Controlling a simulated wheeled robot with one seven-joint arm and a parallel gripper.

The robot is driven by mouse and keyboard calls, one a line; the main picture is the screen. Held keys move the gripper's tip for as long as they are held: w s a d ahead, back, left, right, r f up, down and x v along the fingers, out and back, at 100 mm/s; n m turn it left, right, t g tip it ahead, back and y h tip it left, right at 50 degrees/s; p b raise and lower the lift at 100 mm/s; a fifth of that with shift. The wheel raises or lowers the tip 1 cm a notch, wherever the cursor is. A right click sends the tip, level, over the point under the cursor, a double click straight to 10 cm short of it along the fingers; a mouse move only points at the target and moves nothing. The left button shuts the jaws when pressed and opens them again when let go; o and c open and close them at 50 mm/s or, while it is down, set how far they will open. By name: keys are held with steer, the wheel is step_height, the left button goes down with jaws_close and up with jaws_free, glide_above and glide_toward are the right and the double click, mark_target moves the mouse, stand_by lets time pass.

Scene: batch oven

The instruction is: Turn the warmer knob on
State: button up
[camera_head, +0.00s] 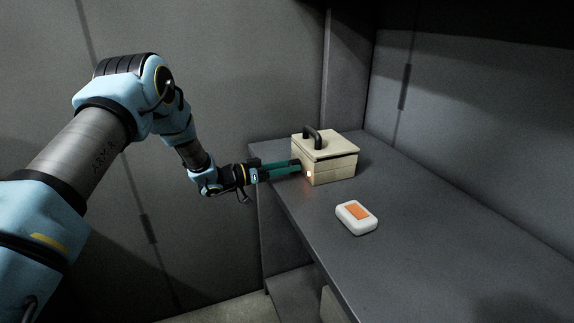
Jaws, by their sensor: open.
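The warmer looks like a beige box (334,172) with a lid and a black handle (313,137) on top. It stands on the grey counter near the back corner. A small glowing orange-white spot (309,174) shows at its front left edge. I cannot make out the knob itself; it may be hidden behind my fingers. My gripper (297,167) has teal fingers and reaches from the left to the box's left side. The fingertips are at or very near that side; I cannot tell if they touch. The gripper is open, with nothing visible between the fingers.
A white rounded case with an orange top (356,217) lies on the grey counter (420,245), in front of the box. The counter's left edge runs below my gripper. Grey walls close off the back and right. The counter's right part is clear.

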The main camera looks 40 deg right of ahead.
jaws_close()
stand_by(0.6)
